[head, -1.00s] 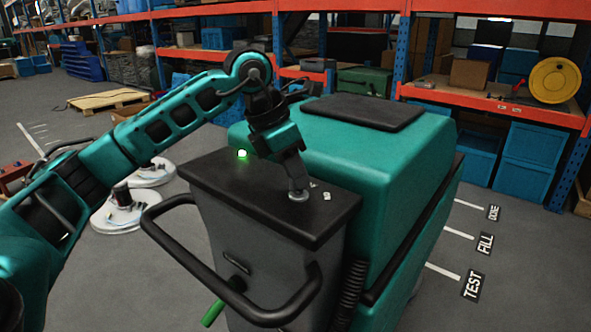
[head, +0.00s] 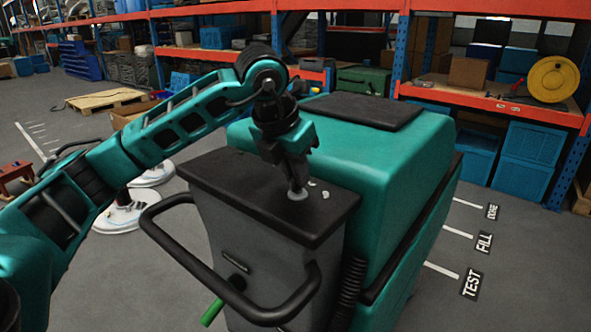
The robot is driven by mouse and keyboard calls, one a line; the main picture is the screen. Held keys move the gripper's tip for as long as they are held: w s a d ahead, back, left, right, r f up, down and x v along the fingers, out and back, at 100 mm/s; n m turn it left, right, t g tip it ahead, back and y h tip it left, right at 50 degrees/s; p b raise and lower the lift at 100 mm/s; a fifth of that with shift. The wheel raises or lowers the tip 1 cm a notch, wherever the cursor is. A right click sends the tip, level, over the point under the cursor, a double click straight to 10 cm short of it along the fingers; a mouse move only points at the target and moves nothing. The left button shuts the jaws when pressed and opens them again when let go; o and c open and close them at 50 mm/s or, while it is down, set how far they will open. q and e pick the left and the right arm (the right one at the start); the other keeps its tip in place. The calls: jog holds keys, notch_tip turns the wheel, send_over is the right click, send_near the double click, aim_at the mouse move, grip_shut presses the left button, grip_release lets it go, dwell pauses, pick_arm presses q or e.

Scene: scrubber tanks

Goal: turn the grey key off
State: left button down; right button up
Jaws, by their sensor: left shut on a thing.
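The grey key sits on the black top panel (head: 235,190) of the teal scrubber (head: 390,155), in a round grey lock base (head: 298,197). My left gripper (head: 297,191) points down onto it from above and is shut on the key, whose grip is mostly hidden between the fingers. No green light shows on the panel now. My right gripper is not in view.
A small pale piece (head: 325,195) lies on the panel just right of the lock. A black bar handle (head: 270,315) loops out at the front. Shelves (head: 510,108) stand behind, with free floor at right.

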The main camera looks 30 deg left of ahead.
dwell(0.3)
pick_arm(q)
jog(key=c, duration=1.1)
grip_release()
jog(key=shift+c, duration=0.2)
jog(key=v, duration=1.3)
jog(key=shift+p, duration=0.45)
jog(key=shift+d+f, duration=0.1)
